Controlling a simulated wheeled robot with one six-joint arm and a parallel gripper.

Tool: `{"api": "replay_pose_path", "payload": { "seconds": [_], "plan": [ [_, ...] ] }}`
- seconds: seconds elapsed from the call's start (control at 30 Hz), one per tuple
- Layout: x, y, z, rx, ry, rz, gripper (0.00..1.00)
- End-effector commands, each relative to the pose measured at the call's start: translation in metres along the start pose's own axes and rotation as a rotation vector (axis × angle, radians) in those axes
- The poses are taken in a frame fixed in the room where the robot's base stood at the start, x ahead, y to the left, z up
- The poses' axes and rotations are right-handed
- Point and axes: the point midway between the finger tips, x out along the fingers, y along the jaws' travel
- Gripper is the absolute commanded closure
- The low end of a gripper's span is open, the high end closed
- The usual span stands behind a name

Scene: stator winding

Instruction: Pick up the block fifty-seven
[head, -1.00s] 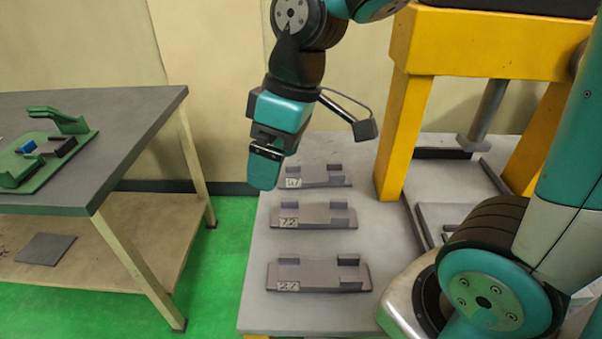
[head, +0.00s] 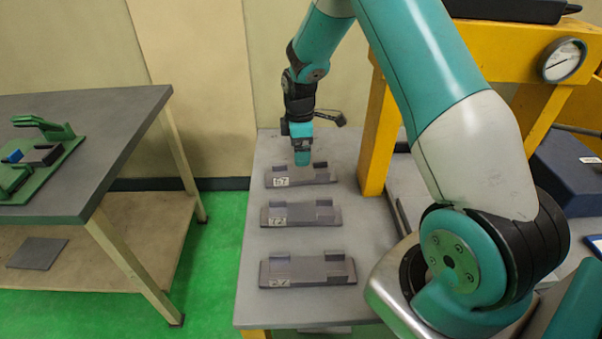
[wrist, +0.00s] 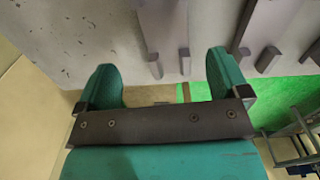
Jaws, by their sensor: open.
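Three grey blocks with raised ends lie in a row on the grey table, each with a number label at its left end. The farthest block (head: 312,176) has a small label that seems to read 57. The middle block (head: 300,214) seems to read 72 and the nearest block (head: 306,270) seems to read 27. My gripper (head: 302,160) is above the farthest block, at its back edge, and hides part of it. In the wrist view my gripper (wrist: 166,80) is open with nothing between its fingers. Long grey blocks show beyond the fingers there, their labels unseen.
A yellow press frame (head: 376,135) stands right of the blocks. A dark table (head: 80,130) with a green fixture (head: 45,160) is at the left, across a green floor gap.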

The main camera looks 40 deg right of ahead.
Motion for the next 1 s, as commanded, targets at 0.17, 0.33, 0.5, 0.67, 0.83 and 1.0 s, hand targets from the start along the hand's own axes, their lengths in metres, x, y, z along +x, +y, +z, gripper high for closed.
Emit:
{"api": "replay_pose_path", "payload": {
  "seconds": [0.17, 0.33, 0.5, 0.67, 0.83, 1.0],
  "plan": [
    [0.025, -0.001, 0.000, 0.000, 0.000, -0.001, 0.06],
    [0.035, -0.002, 0.000, 0.000, 0.000, -0.002, 0.06],
    [0.060, -0.008, 0.002, 0.000, -0.001, -0.004, 0.06],
    [0.079, -0.007, 0.002, 0.000, 0.001, 0.000, 0.06],
    [0.082, -0.006, 0.002, 0.000, 0.001, 0.001, 0.06],
    [0.082, -0.006, 0.002, 0.000, 0.001, 0.001, 0.25]
  ]
}}
